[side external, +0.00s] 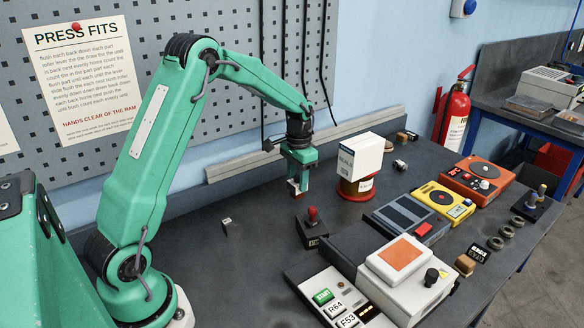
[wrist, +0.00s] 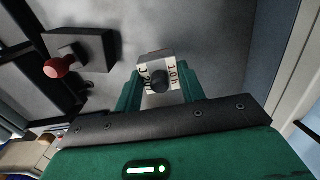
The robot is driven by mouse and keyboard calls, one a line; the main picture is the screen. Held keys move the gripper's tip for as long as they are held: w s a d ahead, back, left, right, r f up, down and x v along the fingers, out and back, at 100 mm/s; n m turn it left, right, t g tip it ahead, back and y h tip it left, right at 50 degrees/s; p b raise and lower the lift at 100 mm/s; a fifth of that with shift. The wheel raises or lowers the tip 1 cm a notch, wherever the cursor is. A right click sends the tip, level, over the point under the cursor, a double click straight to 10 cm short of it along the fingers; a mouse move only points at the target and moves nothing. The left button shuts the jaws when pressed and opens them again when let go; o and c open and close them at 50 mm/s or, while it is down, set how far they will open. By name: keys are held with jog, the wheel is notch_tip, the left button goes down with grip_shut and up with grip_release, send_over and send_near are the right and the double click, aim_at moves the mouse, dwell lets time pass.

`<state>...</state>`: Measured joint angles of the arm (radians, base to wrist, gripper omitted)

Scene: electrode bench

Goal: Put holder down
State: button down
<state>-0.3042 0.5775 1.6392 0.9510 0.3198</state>
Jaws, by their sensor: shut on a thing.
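My gripper (side external: 298,180) points down over the dark bench, left of the white box on a red base. It is shut on the holder (side external: 295,188), a small block that shows only as a pale and reddish patch below the fingers. In the wrist view the holder (wrist: 146,72) is a light grey block with printed labels and a dark round knob, between the two green fingers of my gripper (wrist: 160,88). Whether its underside touches the bench cannot be told.
A dark block with a red knob (side external: 312,230) stands just in front of the gripper; it also shows in the wrist view (wrist: 85,50). The white box (side external: 362,158) stands close on the right. Instruments fill the bench's right side. Bare bench (side external: 235,190) lies left of the gripper.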

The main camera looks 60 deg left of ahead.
aim_at(298, 181)
jog(key=shift+f, duration=1.85)
jog(key=shift+f, duration=0.1)
jog(key=c, duration=0.9)
grip_release()
jog(key=shift+f, duration=0.1)
jog(key=shift+o, duration=0.2)
notch_tip(298, 181, up, 12)
jog(key=shift+w+r, duration=0.1)
jog(key=shift+w, duration=0.05)
jog(key=shift+r, duration=0.1)
